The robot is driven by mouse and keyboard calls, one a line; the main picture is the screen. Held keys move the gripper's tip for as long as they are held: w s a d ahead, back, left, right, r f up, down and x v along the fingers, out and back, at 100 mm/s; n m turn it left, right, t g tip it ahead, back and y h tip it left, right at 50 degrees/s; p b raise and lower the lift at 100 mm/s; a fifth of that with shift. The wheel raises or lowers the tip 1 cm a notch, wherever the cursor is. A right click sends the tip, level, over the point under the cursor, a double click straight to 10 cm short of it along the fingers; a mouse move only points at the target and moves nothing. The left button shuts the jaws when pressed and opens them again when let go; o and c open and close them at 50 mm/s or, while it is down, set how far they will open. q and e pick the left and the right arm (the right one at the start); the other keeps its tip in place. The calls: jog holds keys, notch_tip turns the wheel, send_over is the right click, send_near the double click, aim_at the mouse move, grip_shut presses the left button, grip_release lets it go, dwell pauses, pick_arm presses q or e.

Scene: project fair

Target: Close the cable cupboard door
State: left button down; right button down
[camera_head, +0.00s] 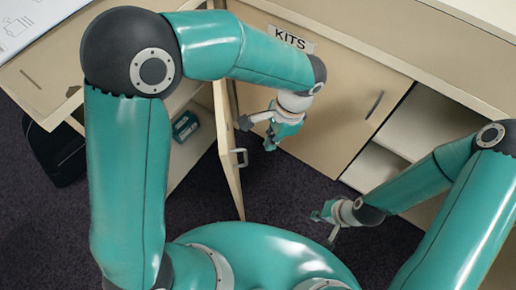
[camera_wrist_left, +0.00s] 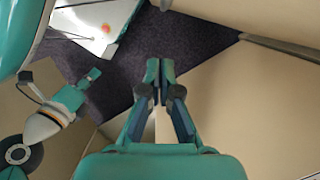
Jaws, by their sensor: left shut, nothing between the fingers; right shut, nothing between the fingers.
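The beige cupboard door (camera_head: 228,150) on the left stands wide open and is seen nearly edge-on in the head view. No label naming this cupboard is visible. My left gripper (camera_head: 270,144) is shut and empty, right of the open door and apart from its handle. Its closed fingertips also show in the left wrist view (camera_wrist_left: 159,72). My right gripper (camera_head: 318,215) is shut and empty, further right, over the floor.
A closed door (camera_head: 325,95) labelled KITS stands just right of the open one, behind my left gripper. Right of it is an open bay with a shelf (camera_head: 375,165). A dark bag (camera_head: 55,150) stands at the far left. Dark carpet (camera_head: 290,185) is clear between my grippers.

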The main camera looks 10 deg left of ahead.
pick_arm(q)
jog(key=shift+s+a+f, duration=0.25)
jog(key=shift+s+a, duration=0.2)
jog(key=shift+a, duration=0.15)
jog(key=shift+s+a+f, duration=0.3)
jog(key=shift+s+a, duration=0.1)
jog(key=shift+a, duration=0.25)
jog(key=shift+s+a+f, duration=0.25)
jog(key=shift+s+a, duration=0.2)
jog(key=shift+a, duration=0.15)
